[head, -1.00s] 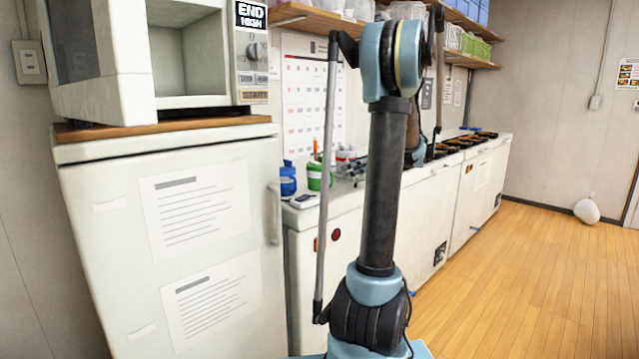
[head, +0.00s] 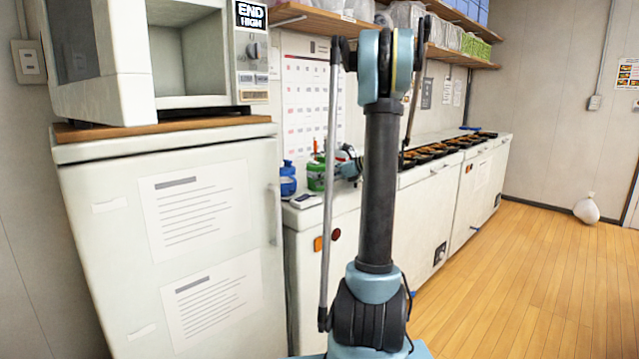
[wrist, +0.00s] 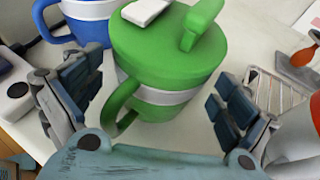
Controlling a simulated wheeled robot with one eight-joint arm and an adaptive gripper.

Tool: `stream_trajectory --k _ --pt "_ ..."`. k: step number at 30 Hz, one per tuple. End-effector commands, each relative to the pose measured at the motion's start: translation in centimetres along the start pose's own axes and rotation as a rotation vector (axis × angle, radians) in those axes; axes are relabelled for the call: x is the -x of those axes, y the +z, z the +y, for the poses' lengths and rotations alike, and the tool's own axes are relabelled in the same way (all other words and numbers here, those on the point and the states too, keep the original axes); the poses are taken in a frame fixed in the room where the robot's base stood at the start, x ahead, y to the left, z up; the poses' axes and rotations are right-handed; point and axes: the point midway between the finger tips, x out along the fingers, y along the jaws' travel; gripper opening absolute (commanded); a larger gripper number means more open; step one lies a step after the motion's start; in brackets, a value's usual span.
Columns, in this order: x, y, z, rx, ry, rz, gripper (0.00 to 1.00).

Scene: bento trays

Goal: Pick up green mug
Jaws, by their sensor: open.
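The green mug (wrist: 160,60) has a lid, a white band and a handle on its left side. It stands upright on the white counter, and it also shows in the head view (head: 316,174). My gripper (wrist: 165,100) is open, with one finger to the left of the mug and one to the right. The mug's body is ahead of the palm and partly between the fingers. Its handle reaches toward the left finger; I cannot tell whether they touch.
A blue mug (wrist: 85,22) stands close behind the green one at left. A white and red object (wrist: 298,130) is close to the right finger, near a wire rack (wrist: 275,92). Bento trays (head: 440,150) line the counter farther back. A fridge (head: 85,235) stands at left.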

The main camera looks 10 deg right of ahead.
Motion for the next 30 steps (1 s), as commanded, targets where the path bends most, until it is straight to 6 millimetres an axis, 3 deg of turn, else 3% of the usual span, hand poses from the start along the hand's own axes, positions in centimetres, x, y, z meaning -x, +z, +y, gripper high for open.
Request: stream_trajectory --k 3,10,19,30 --pt "-1.33 0.0 0.05 0.001 0.002 0.0 0.96" --pt "-1.5 -0.01 0.01 0.0 0.0 0.0 0.96" --pt "-1.49 -0.02 0.03 0.0 0.0 0.0 0.3" --pt "-1.28 0.48 0.08 0.0 0.001 0.0 0.3"
